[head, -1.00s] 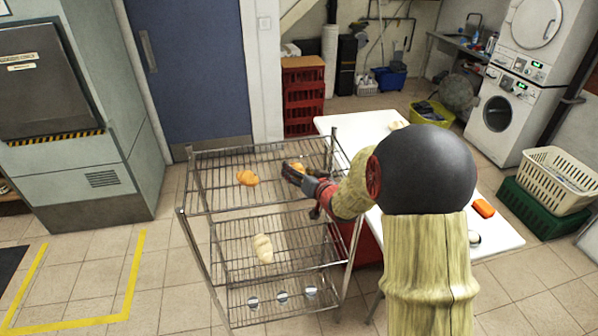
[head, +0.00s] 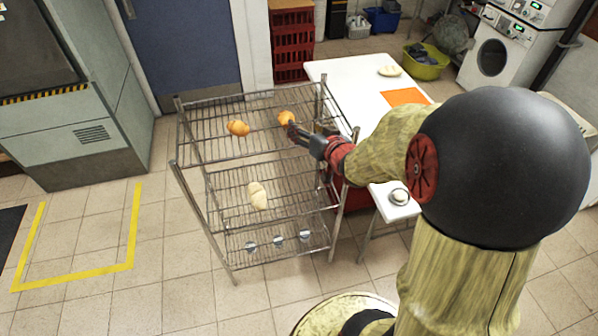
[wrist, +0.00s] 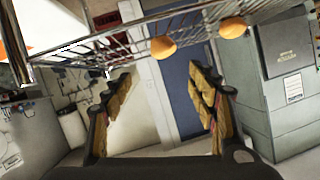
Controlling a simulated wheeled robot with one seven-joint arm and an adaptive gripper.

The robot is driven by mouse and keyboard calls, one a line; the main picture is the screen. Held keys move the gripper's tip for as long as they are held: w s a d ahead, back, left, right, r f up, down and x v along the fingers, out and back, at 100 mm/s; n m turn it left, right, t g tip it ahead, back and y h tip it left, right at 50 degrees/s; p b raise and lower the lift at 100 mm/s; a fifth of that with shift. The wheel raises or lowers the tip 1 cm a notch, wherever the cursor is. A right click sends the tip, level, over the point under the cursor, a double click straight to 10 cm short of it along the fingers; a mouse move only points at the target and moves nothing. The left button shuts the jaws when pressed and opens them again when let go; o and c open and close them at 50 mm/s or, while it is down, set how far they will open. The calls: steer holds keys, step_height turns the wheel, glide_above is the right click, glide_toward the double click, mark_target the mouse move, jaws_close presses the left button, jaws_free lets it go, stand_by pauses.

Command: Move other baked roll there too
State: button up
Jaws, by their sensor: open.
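Two golden-brown baked rolls lie on the wire rack's (head: 212,160) top shelf: one at left (head: 238,128) and one at right (head: 287,118). Both also show in the wrist view, one near the middle top (wrist: 162,47) and one further right (wrist: 233,27). My gripper (head: 294,132) is beside the right roll in the head view. In the wrist view my gripper (wrist: 160,76) has its fingers wide apart with nothing between them. A pale roll (head: 258,196) lies on the middle shelf. Another pale roll (head: 389,71) lies on the white table (head: 345,72).
An orange mat (head: 404,97) lies on the table, partly hidden by my arm. Three small round silver items (head: 278,241) sit on the rack's bottom shelf. A red crate stack (head: 291,45) stands behind. Tiled floor (head: 90,225) is clear left of the rack.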

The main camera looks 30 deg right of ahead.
steer(key=s+a+r+n+g+h, duration=0.1)
steer(key=s+a+r+g, duration=0.3)
steer(key=s+a+r, duration=0.35)
steer(key=s+a+n+g+y, duration=0.1)
steer(key=s+a+g, duration=0.1)
steer(key=s+a, duration=0.3)
steer(key=s+a+n+g+y, duration=0.1)
steer(key=s+a, duration=0.5)
steer(key=s, duration=0.8)
steer(key=shift+a+n+g+y, duration=0.2)
steer(key=shift+n+g+y, duration=0.2)
steer(key=shift+n+g, duration=0.25)
steer(key=shift+c, duration=1.1)
